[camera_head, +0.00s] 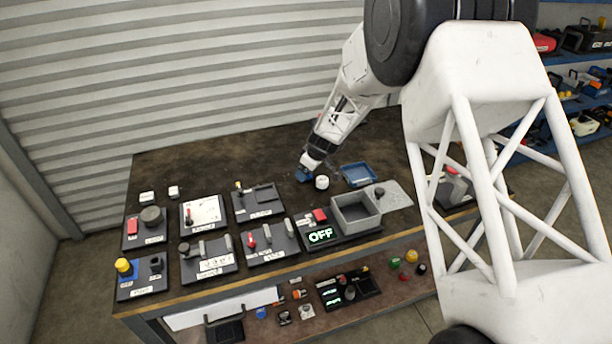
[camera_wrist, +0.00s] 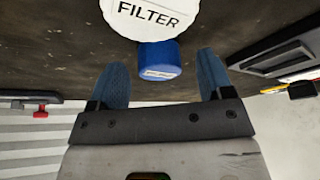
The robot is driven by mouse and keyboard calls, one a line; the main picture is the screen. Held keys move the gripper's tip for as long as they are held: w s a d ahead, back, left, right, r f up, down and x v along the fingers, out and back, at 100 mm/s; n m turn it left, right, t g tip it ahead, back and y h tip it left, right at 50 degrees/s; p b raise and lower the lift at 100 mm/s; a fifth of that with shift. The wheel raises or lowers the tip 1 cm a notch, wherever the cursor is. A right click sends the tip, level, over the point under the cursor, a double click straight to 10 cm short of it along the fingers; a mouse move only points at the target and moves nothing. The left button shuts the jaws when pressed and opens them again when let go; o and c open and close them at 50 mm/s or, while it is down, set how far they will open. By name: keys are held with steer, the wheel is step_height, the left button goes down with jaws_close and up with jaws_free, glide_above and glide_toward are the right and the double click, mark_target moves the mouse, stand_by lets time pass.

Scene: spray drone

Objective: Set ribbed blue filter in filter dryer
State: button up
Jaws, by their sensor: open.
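In the wrist view a blue cylinder (camera_wrist: 158,62) with a small white label lies between the tips of my gripper (camera_wrist: 161,68). Its fingers are open, with a gap on each side of it. A white, scalloped round part (camera_wrist: 156,14) marked FILTER shows just beyond it; I cannot tell whether the two are joined. In the head view my gripper (camera_head: 304,174) is low over the back of the workbench, beside a small white round object (camera_head: 322,182). A grey open-topped box (camera_head: 338,219) stands by a red switch and a lit OFF display (camera_head: 320,235), probably the dryer.
A blue tray (camera_head: 358,175) lies right of my gripper, and a light grey plate (camera_head: 396,196) lies right of the box. Several dark control panels (camera_head: 210,256) fill the bench's front left. The bench's back left (camera_head: 215,165) is clear. A corrugated wall (camera_head: 180,80) stands behind.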

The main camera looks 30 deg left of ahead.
steer(key=shift+x, duration=1.05)
steer(key=c, duration=1.1)
steer(key=shift+r, duration=0.15)
steer(key=shift+r, duration=1.5)
steer(key=shift+s+d+r, duration=0.15)
steer(key=shift+s+d, duration=0.05)
steer(key=s+d, duration=0.3)
steer(key=s, duration=0.1)
steer(key=s+d+r, duration=0.1)
steer(key=s+d, duration=0.2)
steer(key=s, duration=0.1)
steer(key=s+d, duration=0.3)
steer(key=s, duration=0.1)
steer(key=shift+d+r, duration=0.15)
steer(key=shift+r, duration=0.05)
steer(key=shift+s, duration=0.1)
